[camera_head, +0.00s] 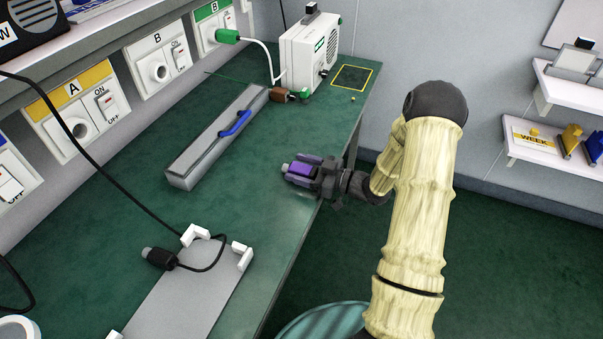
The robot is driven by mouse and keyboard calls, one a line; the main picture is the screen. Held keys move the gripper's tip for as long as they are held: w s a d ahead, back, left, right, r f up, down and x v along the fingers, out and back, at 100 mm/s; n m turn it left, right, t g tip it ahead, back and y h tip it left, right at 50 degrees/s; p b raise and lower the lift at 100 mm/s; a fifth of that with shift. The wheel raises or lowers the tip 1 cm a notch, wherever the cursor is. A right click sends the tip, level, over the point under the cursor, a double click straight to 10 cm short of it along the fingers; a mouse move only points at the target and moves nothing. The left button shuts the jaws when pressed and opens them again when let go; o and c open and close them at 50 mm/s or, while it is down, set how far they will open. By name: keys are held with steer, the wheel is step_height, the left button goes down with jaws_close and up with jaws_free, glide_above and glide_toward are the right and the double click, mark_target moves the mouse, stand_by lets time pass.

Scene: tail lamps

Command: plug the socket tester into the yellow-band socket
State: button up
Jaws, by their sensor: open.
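The yellow-band socket (76,127), labelled A, is on the wall panel at the left, with its round opening empty and an ON/OFF switch beside it. My gripper (299,171) is low over the right edge of the green bench, pointing left, with its jaws open. A small purple block (306,170) with a pale tip shows between the fingers and looks like the socket tester. The fingers partly hide it, and I cannot tell whether they touch it. The gripper is well to the right of the socket.
A long grey box (205,145) with a blue handle (236,123) lies between gripper and socket wall. A black plug (160,258) trails a cable over a grey plate (185,295) with white corner brackets. A white device (308,52) stands at the back.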

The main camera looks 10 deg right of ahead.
mark_target(302, 168)
steer(key=shift+d, duration=0.1)
stand_by(0.3)
steer(key=c, duration=1.1)
step_height(302, 168, up, 10)
steer(key=shift+r+p, duration=0.1)
steer(key=shift+p, duration=0.75)
